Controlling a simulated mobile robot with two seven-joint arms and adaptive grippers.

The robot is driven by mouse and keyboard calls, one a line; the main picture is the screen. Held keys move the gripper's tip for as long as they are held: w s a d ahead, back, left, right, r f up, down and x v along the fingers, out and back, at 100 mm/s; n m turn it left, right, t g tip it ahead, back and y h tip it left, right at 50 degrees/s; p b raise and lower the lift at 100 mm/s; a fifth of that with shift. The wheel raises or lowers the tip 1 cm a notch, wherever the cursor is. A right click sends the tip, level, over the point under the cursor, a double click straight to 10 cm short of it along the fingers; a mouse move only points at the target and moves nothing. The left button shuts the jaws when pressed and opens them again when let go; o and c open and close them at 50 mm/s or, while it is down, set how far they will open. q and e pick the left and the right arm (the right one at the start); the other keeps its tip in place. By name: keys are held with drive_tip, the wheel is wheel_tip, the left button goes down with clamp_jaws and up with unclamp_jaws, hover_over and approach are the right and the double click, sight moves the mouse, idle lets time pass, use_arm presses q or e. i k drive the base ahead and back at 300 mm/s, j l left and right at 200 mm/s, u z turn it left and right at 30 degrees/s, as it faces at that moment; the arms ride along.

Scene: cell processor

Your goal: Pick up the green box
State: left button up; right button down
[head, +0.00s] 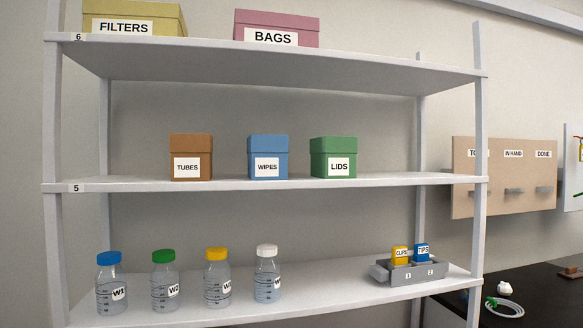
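The green box (333,157) has a lid and a white label reading LIDS. It stands upright on the shelf marked 5 (135,187), to the right of a blue box. It is in plain view with nothing in front of it. Neither of my grippers is in the head view.
On the same shelf stand a blue WIPES box (268,157) and a brown TUBES box (191,157). The shelf is bare right of the green box. Bottles, including W1 (112,285), and a grey tray (407,273) stand below. FILTERS (133,17) and BAGS (277,28) boxes are above.

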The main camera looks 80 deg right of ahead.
sight(333, 158)
drive_tip(key=z, duration=1.75)
